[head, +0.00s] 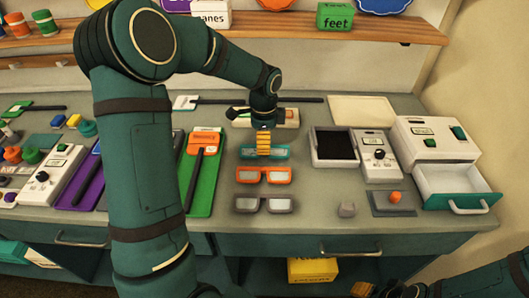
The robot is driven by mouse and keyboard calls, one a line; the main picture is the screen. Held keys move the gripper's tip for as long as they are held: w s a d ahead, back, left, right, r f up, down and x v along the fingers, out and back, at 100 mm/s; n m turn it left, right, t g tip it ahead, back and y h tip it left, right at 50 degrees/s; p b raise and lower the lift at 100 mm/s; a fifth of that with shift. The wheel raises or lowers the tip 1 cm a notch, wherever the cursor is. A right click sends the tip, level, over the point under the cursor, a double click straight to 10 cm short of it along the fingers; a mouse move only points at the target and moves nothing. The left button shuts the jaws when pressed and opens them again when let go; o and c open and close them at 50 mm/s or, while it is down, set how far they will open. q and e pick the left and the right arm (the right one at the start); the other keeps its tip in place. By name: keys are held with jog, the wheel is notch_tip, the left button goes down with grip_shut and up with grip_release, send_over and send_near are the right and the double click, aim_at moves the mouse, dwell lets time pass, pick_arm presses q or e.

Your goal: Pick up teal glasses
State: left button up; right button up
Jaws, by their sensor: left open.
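The teal glasses (280,153) lie on the grey counter, at the back of a column of three pairs. Orange glasses (264,175) and grey glasses (263,204) lie in front of them. My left gripper (264,151) points down over the middle of the teal glasses, and its yellow fingers hide their centre. It is open; I cannot tell whether the fingers touch the frame. My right gripper (364,289) is low at the bottom edge, far from the glasses and partly cut off, so its jaws are unclear.
A dark-screened tray (334,147), a white device (379,157) and a white cabinet with an open drawer (456,184) stand to the right. A grey cube (347,209) sits near the front.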

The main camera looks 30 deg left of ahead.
pick_arm(q)
jog(key=f+b, duration=0.1)
jog(key=f, duration=0.4)
jog(key=shift+w+b, duration=0.2)
jog(key=shift+b, duration=0.1)
jog(key=shift+c, duration=0.2)
jog(key=c, duration=0.9)
